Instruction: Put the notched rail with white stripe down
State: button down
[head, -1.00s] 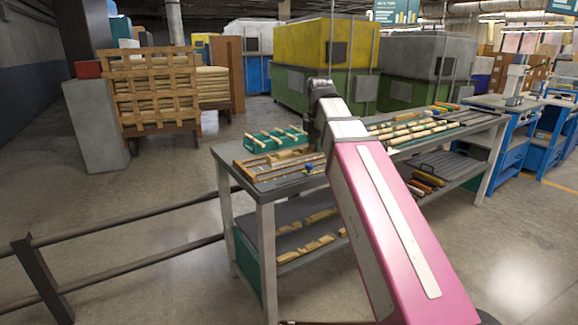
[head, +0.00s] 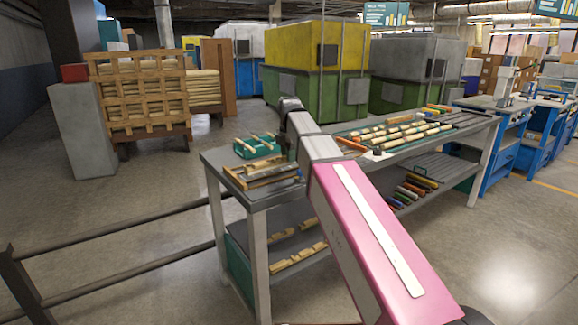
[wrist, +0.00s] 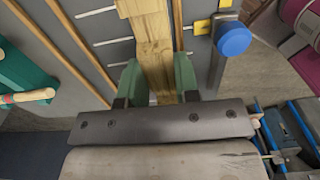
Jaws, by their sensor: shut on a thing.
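My gripper (wrist: 158,82) is shut on a pale wooden rail (wrist: 155,38) in the wrist view. The rail stands between the two green fingertips and runs away toward the top edge. I cannot make out its white stripe or its notches. Thin white bars (wrist: 108,42) show on both sides of it over the grey tabletop (wrist: 85,65). I cannot tell whether the rail touches the surface.
A blue knob (wrist: 233,38) on a metal bar stands right of the rail. A green rack (wrist: 22,80) with wooden spindles lies to the left and also shows in the head view (head: 243,152). Wooden strips (head: 262,180) lie at the bench's near-left end. Turned pieces (head: 400,130) lie further right.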

jog(key=shift+f, duration=2.05)
jog(key=shift+f, duration=0.1)
jog(key=c, duration=0.8)
grip_release()
jog(key=shift+c, duration=0.2)
notch_tip(320, 180, up, 11)
jog(key=shift+f, duration=0.1)
jog(key=shift+r, duration=0.75)
